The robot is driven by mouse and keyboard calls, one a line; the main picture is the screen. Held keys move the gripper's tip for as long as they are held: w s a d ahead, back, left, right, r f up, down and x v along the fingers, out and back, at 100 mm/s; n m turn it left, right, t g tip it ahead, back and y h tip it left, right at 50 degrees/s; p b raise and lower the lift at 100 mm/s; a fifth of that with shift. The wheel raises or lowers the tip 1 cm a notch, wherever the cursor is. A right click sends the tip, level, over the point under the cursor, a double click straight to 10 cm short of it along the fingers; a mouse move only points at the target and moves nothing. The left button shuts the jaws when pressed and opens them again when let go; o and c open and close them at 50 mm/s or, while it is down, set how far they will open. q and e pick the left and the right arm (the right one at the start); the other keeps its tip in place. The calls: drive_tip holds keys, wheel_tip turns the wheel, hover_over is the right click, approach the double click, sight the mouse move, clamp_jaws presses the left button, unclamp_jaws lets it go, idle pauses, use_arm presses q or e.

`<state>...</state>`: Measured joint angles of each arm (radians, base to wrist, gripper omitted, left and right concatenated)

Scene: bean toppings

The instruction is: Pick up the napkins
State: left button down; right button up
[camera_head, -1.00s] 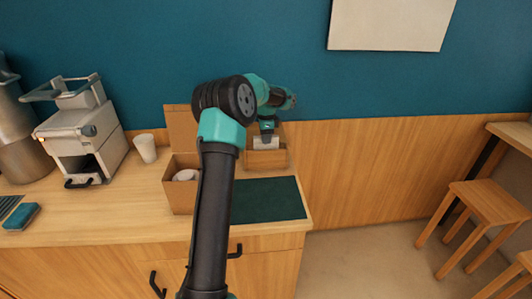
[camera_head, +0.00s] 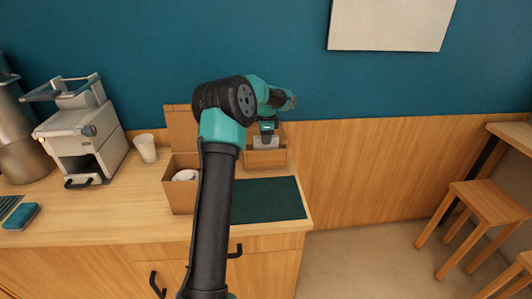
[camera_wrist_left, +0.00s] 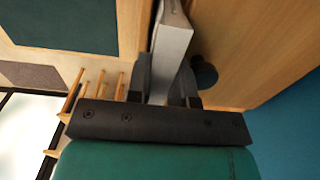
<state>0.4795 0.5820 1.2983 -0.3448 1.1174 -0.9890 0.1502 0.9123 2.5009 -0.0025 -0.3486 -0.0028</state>
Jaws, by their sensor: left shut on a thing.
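My left gripper (camera_head: 267,136) is at the wooden napkin box (camera_head: 266,159) near the back right of the counter. It is shut on the white napkins (camera_head: 266,144), which stand at the top of the box. In the left wrist view the gripper (camera_wrist_left: 168,72) has a dark finger on each side of the napkin stack (camera_wrist_left: 174,42), whose pale edge faces the camera. How deep the napkins sit in the box is hidden. My right gripper is not in view.
An open cardboard box (camera_head: 181,195) with a white item inside stands left of my arm. A dark green mat (camera_head: 265,199) lies in front of the napkin box. A white cup (camera_head: 146,148) and a coffee machine (camera_head: 85,140) stand further left. The wall rises close behind.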

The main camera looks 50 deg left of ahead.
use_arm(q)
drive_tip(key=shift+r, duration=0.1)
wheel_tip(320, 180, up, 18)
idle(0.6)
idle(0.6)
